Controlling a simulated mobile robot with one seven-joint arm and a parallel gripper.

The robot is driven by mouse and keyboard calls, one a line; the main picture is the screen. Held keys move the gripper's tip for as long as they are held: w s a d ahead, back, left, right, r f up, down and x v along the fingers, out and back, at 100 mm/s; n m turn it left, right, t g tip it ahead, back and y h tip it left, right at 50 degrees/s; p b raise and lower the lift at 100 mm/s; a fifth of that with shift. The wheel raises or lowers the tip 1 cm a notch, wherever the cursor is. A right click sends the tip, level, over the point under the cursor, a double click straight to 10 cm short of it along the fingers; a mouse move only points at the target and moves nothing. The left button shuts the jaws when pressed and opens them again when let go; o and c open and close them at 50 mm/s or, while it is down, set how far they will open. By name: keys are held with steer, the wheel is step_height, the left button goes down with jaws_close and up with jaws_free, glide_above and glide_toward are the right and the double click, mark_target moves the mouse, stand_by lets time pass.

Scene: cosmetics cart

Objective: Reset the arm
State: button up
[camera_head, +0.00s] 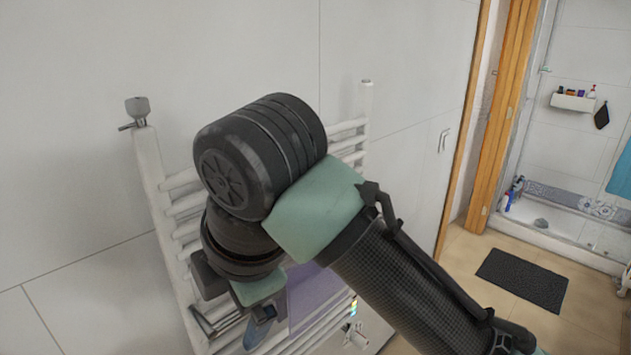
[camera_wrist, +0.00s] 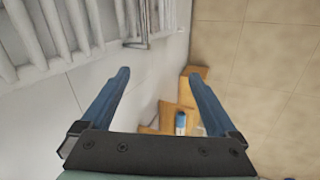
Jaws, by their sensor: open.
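My gripper (camera_wrist: 158,85) shows in the wrist view with its two blue fingers spread wide apart and nothing between them. In the head view my arm reaches across the middle, in front of a white rail rack on the wall, and a blue finger of my gripper (camera_head: 260,328) shows low beside it.
The white rail rack (camera_head: 155,165) stands close behind my arm, and its bars (camera_wrist: 60,35) fill the upper left of the wrist view. A purple cloth (camera_head: 312,290) hangs low on it. A dark mat (camera_head: 522,280) lies on the tiled floor at right, before a shower. Wooden pieces (camera_wrist: 172,118) show below the gripper.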

steer(key=w+a+r+m+t+y, duration=0.35)
steer(key=a+r+t+y, duration=0.25)
steer(key=a+r, duration=0.45)
steer(key=s+d+r+m+t+y, duration=0.25)
steer(key=r+m+t, duration=0.35)
steer(key=r, duration=0.7)
steer(key=s+d+r+m+t+h, duration=0.3)
steer(key=d+m+t+h, duration=0.2)
steer(key=d+m, duration=0.3)
steer(key=s+d+r+m+t+h, duration=0.4)
steer(key=d+m+t+h, duration=0.2)
steer(key=d+m, duration=0.2)
steer(key=shift+d+t+h, duration=0.3)
steer(key=shift+d+h, duration=0.05)
steer(key=shift+d, duration=0.15)
steer(key=shift+r, duration=0.15)
